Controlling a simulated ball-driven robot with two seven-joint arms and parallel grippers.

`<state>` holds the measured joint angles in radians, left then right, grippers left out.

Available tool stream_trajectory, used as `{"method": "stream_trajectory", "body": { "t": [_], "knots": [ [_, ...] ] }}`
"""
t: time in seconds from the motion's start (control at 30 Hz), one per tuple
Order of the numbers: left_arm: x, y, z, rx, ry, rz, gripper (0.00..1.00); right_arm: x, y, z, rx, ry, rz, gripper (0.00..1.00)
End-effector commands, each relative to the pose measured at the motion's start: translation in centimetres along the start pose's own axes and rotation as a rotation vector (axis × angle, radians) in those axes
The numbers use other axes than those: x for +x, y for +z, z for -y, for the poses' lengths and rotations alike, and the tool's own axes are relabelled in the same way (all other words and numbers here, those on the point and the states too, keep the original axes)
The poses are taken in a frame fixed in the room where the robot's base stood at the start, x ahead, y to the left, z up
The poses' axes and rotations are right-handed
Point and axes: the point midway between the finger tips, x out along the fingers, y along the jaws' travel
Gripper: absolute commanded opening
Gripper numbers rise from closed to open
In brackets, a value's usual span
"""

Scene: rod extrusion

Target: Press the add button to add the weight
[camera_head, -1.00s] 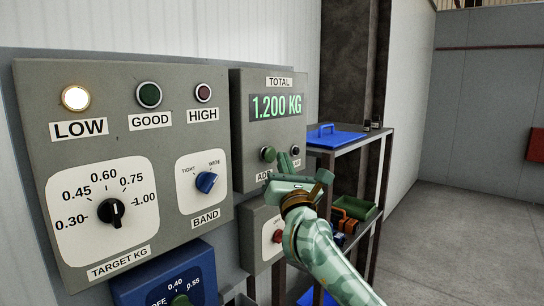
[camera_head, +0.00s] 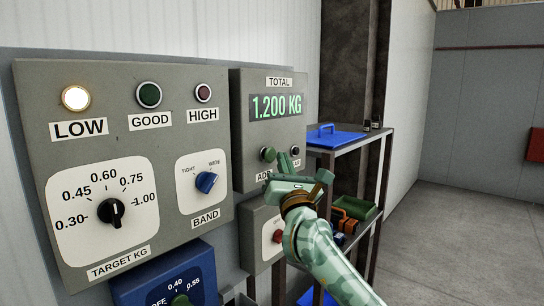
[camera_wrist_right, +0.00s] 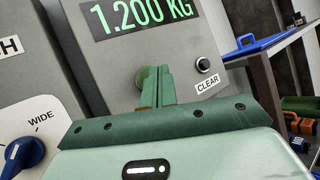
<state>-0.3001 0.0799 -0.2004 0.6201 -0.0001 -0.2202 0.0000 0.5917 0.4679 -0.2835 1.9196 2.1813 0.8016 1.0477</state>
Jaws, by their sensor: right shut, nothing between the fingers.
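The green add button (camera_head: 268,154) is on the grey TOTAL box (camera_head: 240,120), above a partly covered ADD label. The display (camera_head: 276,106) reads 1.200 KG. A black CLEAR button (camera_head: 295,151) sits right of the add button; its label shows in the right wrist view. My right gripper (camera_head: 282,160) is shut and empty, its fingertips just in front of and slightly right of the add button in the head view. In the right wrist view, the fingers (camera_wrist_right: 158,88) overlap the green button (camera_wrist_right: 144,76); I cannot tell whether they touch it. My left gripper is not in view.
A grey panel (camera_head: 130,120) at left has a lit LOW lamp (camera_head: 76,98), a TARGET KG dial (camera_head: 111,212) and a BAND knob (camera_head: 206,182). A red button (camera_head: 278,236) is below. A shelf with a blue tray (camera_head: 336,138) stands right. The floor at right is clear.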

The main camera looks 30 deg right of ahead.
Motion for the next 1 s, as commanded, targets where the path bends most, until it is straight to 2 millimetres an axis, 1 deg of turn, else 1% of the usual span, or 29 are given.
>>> {"method": "stream_trajectory", "body": {
  "t": [0.27,0.53,1.0],
  "knots": [
    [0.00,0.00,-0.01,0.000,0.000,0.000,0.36,0.05,-0.03,-0.04,0.000,0.000,0.000,0.00],
    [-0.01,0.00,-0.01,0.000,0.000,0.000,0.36,0.58,-0.38,-0.45,0.000,0.000,0.000,0.00],
    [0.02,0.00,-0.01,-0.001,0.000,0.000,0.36,0.66,-0.45,-0.51,0.000,0.000,0.000,0.00]
  ]
}}
